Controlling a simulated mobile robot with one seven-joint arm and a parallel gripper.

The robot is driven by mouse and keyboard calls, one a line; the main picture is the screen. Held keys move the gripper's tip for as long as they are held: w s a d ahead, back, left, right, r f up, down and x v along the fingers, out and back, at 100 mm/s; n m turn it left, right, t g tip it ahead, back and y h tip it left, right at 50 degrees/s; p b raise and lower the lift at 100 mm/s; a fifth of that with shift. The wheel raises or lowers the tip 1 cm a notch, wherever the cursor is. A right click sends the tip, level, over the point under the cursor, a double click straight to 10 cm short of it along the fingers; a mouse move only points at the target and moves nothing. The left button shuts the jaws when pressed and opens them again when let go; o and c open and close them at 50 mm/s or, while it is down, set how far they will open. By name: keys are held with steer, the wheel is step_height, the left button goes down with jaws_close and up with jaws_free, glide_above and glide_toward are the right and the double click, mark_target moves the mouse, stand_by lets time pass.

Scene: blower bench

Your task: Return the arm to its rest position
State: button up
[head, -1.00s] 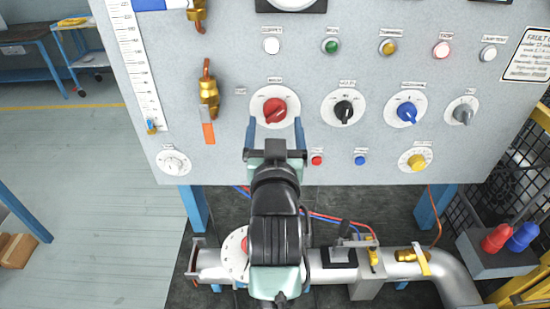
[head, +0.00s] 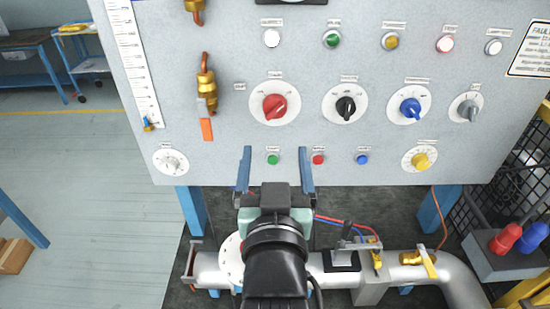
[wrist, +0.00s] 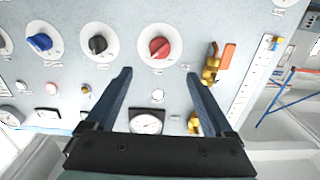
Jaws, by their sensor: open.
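My gripper (head: 275,170) is open and empty in the head view, below the red knob (head: 274,107) and in front of the lower edge of the grey panel (head: 225,150). Its two blue fingers stand apart on either side of the small green button (head: 273,159). In the wrist view my gripper (wrist: 157,85) also shows open with nothing between the fingers. The red knob (wrist: 159,48) appears there beyond the fingertips.
Black (head: 346,107), blue (head: 410,107) and yellow (head: 421,160) knobs sit on the panel. A brass valve with an orange handle (head: 207,128) is at left. A grey pipe (head: 330,268) with a yellow-handled valve (head: 411,258) runs below. Open floor (head: 90,200) lies left.

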steer(key=s+r+t, duration=0.3)
steer(key=r, duration=0.7)
steer(key=s+r+t, duration=0.3)
steer(key=s+r, duration=0.1)
steer(key=r, duration=0.7)
steer(key=s+r+t, duration=0.3)
steer(key=s+r, duration=0.1)
steer(key=r, duration=0.6)
steer(key=shift+r, duration=0.35)
